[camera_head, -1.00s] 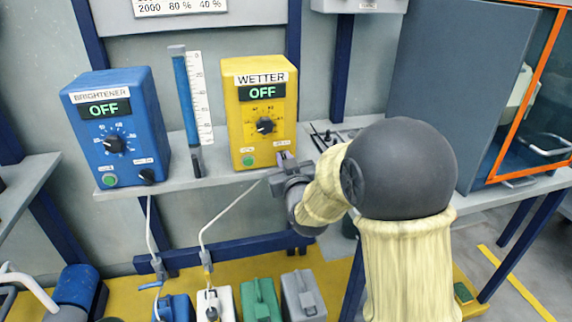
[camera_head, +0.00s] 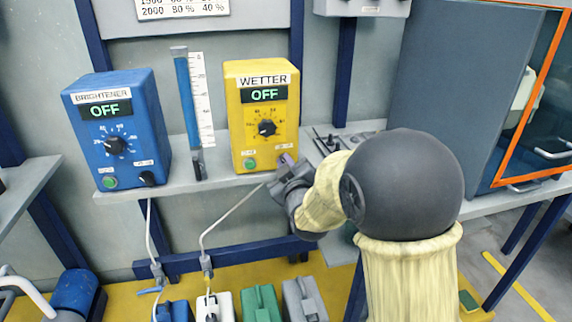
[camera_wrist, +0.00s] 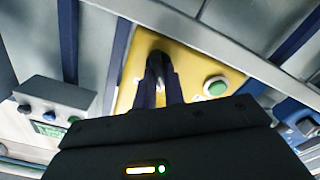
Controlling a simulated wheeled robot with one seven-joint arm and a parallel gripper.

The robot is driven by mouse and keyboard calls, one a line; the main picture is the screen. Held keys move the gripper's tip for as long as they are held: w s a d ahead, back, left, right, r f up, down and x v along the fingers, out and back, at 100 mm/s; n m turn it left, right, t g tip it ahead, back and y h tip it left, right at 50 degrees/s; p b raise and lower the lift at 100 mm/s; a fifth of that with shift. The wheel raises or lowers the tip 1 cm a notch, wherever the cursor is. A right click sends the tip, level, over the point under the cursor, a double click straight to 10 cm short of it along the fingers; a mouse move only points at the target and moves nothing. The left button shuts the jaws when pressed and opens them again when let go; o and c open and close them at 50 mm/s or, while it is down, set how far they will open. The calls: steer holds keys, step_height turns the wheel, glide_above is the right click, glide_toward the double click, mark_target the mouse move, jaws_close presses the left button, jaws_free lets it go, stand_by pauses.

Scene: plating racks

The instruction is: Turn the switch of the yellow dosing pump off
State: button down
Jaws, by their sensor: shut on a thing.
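The yellow dosing pump (camera_head: 236,130) stands on the shelf, labelled WETTER, and its display (camera_head: 264,95) reads OFF. Its dark dial (camera_head: 267,128) is in the middle of the front, and a green button (camera_head: 250,164) is at the lower left. My gripper (camera_head: 287,162) is at the lower right of the front, where the switch sits. In the wrist view the fingers (camera_wrist: 160,72) are close together against the yellow front, shut on the dark switch. The fingers mostly hide the switch, so its angle cannot be read. The green button also shows in the wrist view (camera_wrist: 216,86).
A blue BRIGHTENER pump (camera_head: 112,125), also reading OFF, stands to the left. A tall blue gauge tube (camera_head: 186,100) stands between the pumps. Small tools (camera_head: 328,138) lie on the shelf to the right, before a grey cabinet (camera_head: 455,85). Several canisters (camera_head: 262,302) stand below.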

steer(key=shift+f, duration=0.35)
steer(key=c, duration=1.6)
jaws_free()
steer(key=shift+o, duration=0.6)
steer(key=shift+r, duration=0.2)
steer(key=b+v, duration=0.8)
steer(key=v, duration=0.9)
steer(key=shift+s, duration=0.2)
steer(key=shift+d+r, duration=0.1)
